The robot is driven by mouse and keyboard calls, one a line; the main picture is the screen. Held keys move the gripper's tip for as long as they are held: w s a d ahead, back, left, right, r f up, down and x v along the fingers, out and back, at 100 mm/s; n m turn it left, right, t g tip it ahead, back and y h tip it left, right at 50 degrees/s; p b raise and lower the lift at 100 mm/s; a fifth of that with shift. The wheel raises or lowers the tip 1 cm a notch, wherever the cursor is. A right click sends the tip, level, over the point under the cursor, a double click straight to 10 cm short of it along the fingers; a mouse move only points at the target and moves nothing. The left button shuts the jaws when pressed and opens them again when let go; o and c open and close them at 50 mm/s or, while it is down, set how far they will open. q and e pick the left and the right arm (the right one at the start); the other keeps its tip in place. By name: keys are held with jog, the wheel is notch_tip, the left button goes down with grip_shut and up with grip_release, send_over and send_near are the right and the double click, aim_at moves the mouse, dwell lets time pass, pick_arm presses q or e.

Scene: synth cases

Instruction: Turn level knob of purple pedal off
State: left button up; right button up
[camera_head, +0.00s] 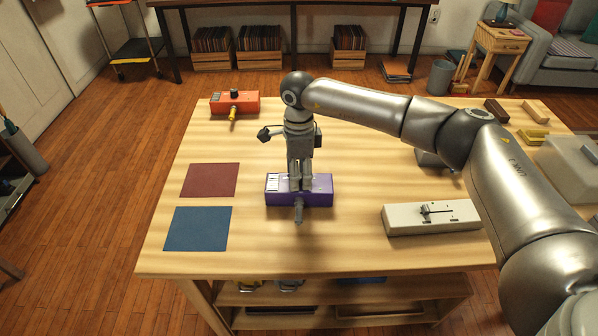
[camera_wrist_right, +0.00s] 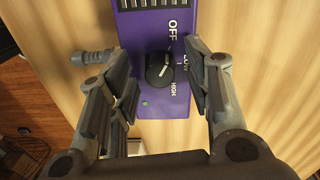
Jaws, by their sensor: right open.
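The purple pedal (camera_head: 323,190) lies on the wooden table in the head view. It also fills the upper middle of the right wrist view (camera_wrist_right: 146,35). Its round black level knob (camera_wrist_right: 160,69) shows there beside the printed words OFF, LOW and HIGH; I cannot tell its exact setting. A small green light (camera_wrist_right: 144,103) is lit below the knob. My right gripper (camera_head: 300,187) points down over the pedal. In the wrist view its open fingers (camera_wrist_right: 161,80) stand on both sides of the knob, with gaps. The knob is hidden in the head view. My left gripper is not in view.
A grey plug (camera_head: 299,211) sticks out of the pedal's near side. An orange pedal (camera_head: 248,102) with a yellow plug is at the back left. A cream device (camera_head: 440,228) lies at right. Red (camera_head: 210,180) and blue (camera_head: 198,229) mats lie left; the front middle is clear.

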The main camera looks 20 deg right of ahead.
notch_tip(320, 180, up, 12)
jog(key=shift+w, duration=0.2)
dwell(0.4)
